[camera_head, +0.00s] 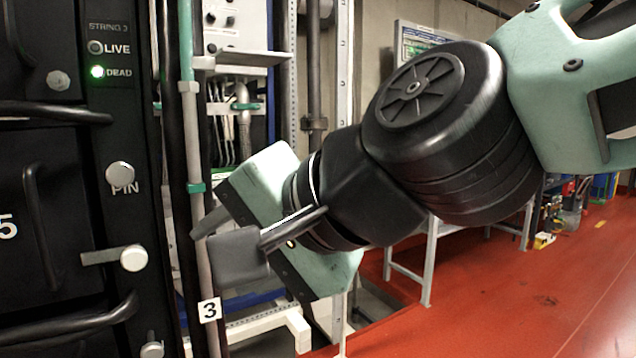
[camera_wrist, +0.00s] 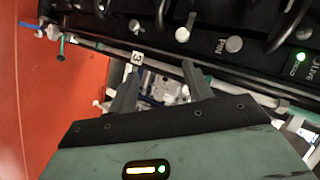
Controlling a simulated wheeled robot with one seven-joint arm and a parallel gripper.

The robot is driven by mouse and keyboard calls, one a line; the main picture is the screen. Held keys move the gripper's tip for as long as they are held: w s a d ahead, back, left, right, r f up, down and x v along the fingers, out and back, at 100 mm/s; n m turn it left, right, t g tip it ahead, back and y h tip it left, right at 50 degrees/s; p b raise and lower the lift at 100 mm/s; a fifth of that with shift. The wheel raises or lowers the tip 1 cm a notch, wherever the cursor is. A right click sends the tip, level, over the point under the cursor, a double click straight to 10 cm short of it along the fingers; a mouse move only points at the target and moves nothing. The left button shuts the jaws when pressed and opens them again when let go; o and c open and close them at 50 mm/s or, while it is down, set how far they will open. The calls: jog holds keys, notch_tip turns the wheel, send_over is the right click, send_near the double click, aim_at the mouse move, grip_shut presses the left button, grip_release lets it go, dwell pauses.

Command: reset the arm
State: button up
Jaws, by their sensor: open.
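My gripper (camera_head: 222,240) is at the end of my green and black arm, in the middle of the head view. Its jaws point left toward the black battery cabinet (camera_head: 60,240). In the wrist view my gripper (camera_wrist: 158,85) shows two dark fingers spread apart with nothing between them. The fingertips are near the grey vertical pipe (camera_head: 198,150) with the "3" tag (camera_head: 209,310); I cannot tell whether they touch it.
The cabinet's right edge carries a lit green DEAD lamp (camera_head: 97,72), a round PIN knob (camera_head: 119,173) and a lever with a white knob (camera_head: 133,258). Black handles (camera_head: 70,318) stick out from its front.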

jog(key=s+d+f+n+g+h, duration=0.3)
jog(key=s+d+f+n+h, duration=0.25)
jog(key=d+f, duration=0.55)
jog(key=s+d+f+n+g+h, duration=0.35)
jog(key=d+f+n, duration=0.25)
jog(key=d+f, duration=0.55)
notch_tip(320, 180, up, 16)
jog(key=p, duration=1.4)
jog(key=shift+a+f, duration=0.2)
jog(key=shift+a, duration=0.1)
jog(key=shift+w+f+m, duration=0.1)
jog(key=shift+m, duration=0.15)
